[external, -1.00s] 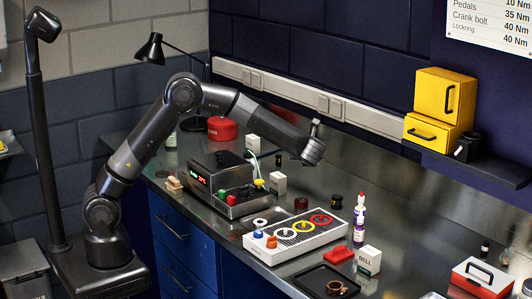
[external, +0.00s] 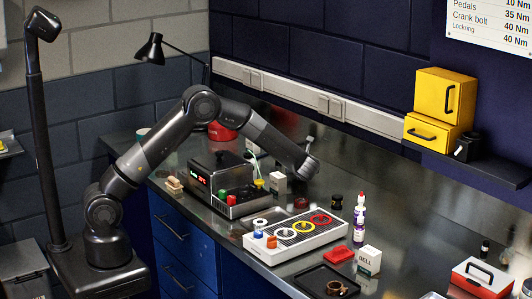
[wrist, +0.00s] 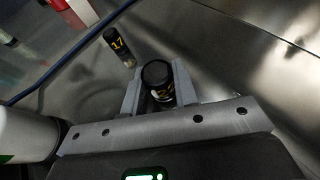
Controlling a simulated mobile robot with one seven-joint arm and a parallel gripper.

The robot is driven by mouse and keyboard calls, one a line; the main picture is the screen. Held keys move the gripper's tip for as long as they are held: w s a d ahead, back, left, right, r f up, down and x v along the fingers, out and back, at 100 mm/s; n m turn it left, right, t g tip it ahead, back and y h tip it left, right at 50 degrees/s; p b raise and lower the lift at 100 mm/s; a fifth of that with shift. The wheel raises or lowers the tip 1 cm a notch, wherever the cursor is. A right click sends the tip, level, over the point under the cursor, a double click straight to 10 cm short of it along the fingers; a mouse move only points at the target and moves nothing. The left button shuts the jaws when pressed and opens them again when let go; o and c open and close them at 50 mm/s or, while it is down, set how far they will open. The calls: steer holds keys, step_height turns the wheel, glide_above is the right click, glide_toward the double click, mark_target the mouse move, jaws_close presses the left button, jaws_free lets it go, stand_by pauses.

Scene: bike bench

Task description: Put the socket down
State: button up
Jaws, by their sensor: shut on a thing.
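A black socket (wrist: 158,78) with a yellow marking, only partly readable, is between the two grey fingers of my gripper (wrist: 157,92) in the wrist view. The fingers are shut on its sides. In the external view my gripper (external: 306,170) is low over the bench, behind the white tray and right of the control box; the held socket cannot be made out there. A second black socket marked 17 (wrist: 118,46) stands on the bench just beyond the left finger; a black socket with a yellow band (external: 336,201) stands right of my gripper in the external view.
A white tray (external: 262,247) with coloured rings lies in front. A control box (external: 206,179) is on the left, a small white box (external: 278,184) beside my gripper, and bottles (external: 359,219) to the right. A blue cable (wrist: 70,52) crosses the wrist view. Bare metal shows at right there.

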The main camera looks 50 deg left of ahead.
steer(key=shift+f, duration=0.45)
steer(key=shift+f, duration=0.15)
steer(key=o, duration=1)
